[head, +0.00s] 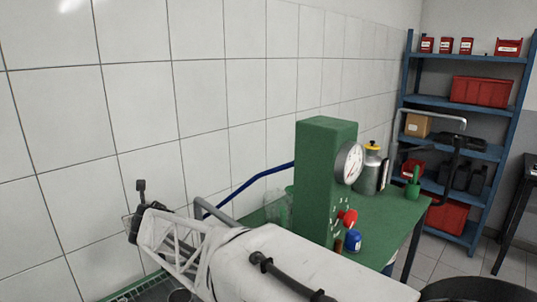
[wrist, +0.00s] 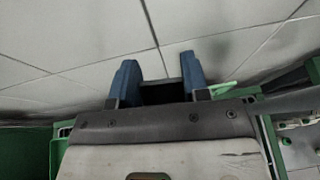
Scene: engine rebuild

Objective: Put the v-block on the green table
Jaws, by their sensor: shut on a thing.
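In the wrist view, the two blue fingers of my gripper (wrist: 158,60) stand apart with a dark block between them, most likely the v-block (wrist: 162,93). The gripper is shut on it. Only a small dark part of the block shows, so its shape and tilt cannot be made out. In the head view, my white arm crosses the foreground, and I cannot clearly make out the fingers or the block there. The green table (head: 398,217) runs along the tiled wall, partly hidden behind my arm.
A tall green press-like column (head: 314,185) with a round gauge (head: 349,162) stands on the table. A metal canister (head: 371,172), a blue can (head: 353,241) and a green bottle (head: 412,190) are near it. Blue shelves (head: 455,102) stand at the back right.

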